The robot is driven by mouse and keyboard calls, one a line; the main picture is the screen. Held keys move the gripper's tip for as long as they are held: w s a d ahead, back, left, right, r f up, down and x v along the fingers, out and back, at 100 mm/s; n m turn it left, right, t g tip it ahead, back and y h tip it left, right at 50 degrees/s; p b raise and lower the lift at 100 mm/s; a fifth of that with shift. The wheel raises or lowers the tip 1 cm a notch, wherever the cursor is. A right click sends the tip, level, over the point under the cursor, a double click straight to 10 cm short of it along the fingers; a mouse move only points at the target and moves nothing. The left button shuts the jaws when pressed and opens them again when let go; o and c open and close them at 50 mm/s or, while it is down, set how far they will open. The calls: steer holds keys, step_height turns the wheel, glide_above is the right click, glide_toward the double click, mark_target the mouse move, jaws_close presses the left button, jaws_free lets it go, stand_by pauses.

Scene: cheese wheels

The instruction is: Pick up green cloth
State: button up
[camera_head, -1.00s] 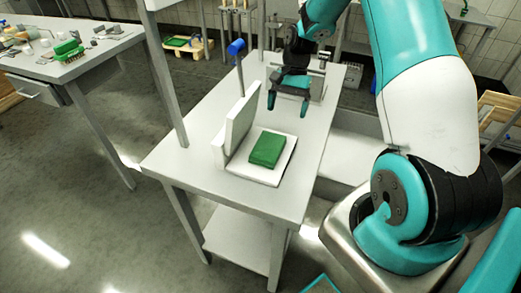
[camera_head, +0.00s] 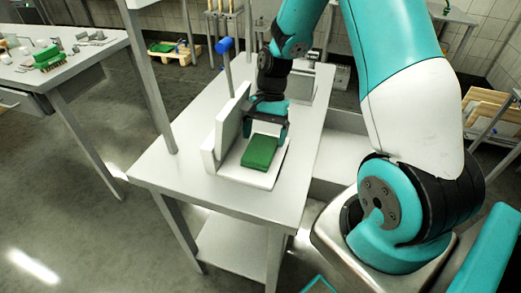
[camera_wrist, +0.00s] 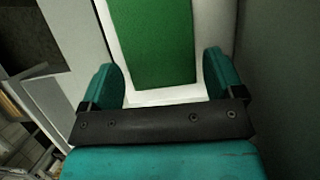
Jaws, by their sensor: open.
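The green cloth (camera_head: 260,152) is a folded, flat block lying on a white tray (camera_head: 243,176) on the metal table. It also shows in the wrist view (camera_wrist: 152,45), in front of my gripper and between the lines of its two fingers. My gripper (camera_head: 267,130) is open, at the far end of the cloth and just above it. In the wrist view the fingers of my gripper (camera_wrist: 165,78) stand apart with nothing between their near parts. I cannot tell the exact height of the fingertips over the cloth.
A white upright panel (camera_head: 232,118) stands along the tray's left side, close to my gripper. A post with a blue top (camera_head: 224,45) rises behind it. Another table (camera_head: 60,70) with brushes and small items is at left. The table's front part is clear.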

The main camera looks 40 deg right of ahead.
mark_target(261, 148)
steer(key=s+a, duration=0.1)
steer(key=a+f, duration=0.1)
steer(key=shift+s+a, duration=0.3)
steer(key=shift+s, duration=0.1)
steer(key=c, duration=0.8)
steer(key=shift+o, duration=0.2)
